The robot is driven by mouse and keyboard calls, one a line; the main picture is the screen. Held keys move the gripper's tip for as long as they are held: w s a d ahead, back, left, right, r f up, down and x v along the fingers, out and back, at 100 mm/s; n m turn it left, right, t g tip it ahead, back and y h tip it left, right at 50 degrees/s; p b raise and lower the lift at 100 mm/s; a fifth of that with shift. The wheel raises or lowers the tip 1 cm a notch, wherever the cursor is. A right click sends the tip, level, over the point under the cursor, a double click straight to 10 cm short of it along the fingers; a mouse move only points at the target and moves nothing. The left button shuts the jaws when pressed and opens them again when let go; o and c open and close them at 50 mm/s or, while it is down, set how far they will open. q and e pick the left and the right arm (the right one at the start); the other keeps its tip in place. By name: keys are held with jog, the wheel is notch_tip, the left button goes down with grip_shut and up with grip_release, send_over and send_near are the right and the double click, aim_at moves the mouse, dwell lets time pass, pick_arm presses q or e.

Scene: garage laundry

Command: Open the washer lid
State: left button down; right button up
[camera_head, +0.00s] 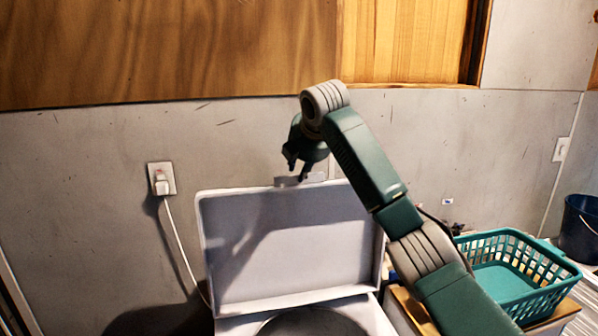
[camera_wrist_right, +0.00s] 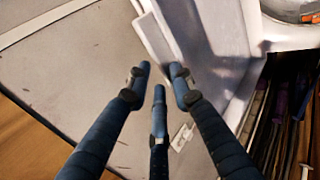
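The washer lid (camera_head: 290,250) is a pale rectangular panel. It stands raised and nearly upright at the back of the washer (camera_head: 235,325), whose round opening shows at the bottom of the head view. My right gripper (camera_head: 298,172) is above the lid's top edge, close to a small tab there; contact cannot be told. In the right wrist view its three dark fingers (camera_wrist_right: 160,78) are spread apart with nothing between their tips. The lid (camera_wrist_right: 222,40) lies beyond and to the right of them, with a pale tab (camera_wrist_right: 155,38) just past the fingertips. My left gripper is out of view.
A grey wall with an outlet and plugged-in white cord (camera_head: 162,184) is behind the washer. A teal basket (camera_head: 510,275) stands on a wooden-topped surface at the right. A dark blue bucket (camera_head: 580,228) is at the far right.

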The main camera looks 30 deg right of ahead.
jog(key=v, duration=0.9)
jog(key=shift+r, duration=0.3)
jog(key=shift+s+r, duration=0.1)
jog(key=shift+s, duration=0.1)
